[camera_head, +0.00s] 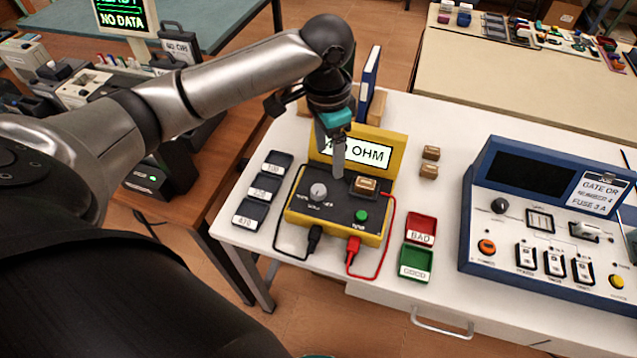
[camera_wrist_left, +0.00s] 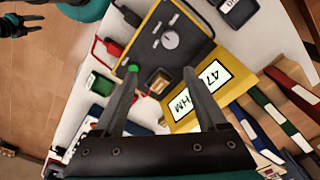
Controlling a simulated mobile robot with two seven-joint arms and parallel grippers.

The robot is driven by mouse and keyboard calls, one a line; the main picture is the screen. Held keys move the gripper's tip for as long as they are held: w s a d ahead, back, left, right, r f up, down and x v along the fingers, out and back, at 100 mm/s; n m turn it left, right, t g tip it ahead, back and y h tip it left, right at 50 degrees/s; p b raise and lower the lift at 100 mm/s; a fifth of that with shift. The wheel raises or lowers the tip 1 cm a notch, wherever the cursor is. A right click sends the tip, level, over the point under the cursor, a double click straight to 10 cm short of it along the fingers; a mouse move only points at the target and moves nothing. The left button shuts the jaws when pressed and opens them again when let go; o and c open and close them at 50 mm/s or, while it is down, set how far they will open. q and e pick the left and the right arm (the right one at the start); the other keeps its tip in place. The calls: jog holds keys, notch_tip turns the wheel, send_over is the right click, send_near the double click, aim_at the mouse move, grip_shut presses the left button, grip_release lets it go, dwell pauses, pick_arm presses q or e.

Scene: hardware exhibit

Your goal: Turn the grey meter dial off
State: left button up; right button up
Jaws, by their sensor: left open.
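The yellow meter (camera_head: 328,230) stands on the white table with its dark panel facing up. Its grey dial (camera_head: 318,191) is at the panel's left; it also shows in the left wrist view (camera_wrist_left: 171,40).
A small brown block (camera_head: 366,186) sits on the panel, near a green button (camera_head: 361,216). Black and red leads plug into the meter's front. Red (camera_head: 421,229) and green (camera_head: 415,263) trays lie right, dark trays (camera_head: 264,188) left. A blue console (camera_head: 480,215) stands farther right.

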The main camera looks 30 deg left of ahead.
aim_at(318, 189)
pick_arm(q)
jog(key=f+b, duration=0.1)
jog(key=f, duration=0.3)
jog(key=a+f+b, duration=0.1)
jog(key=f, duration=0.3)
jog(key=a+f+b, duration=0.1)
jog(key=f, duration=0.3)
jog(key=shift+w+a+f+b, duration=0.15)
jog(key=shift+a+f+b, duration=0.1)
jog(key=shift+f+b, duration=0.05)
grip_shut()
dwell(0.4)
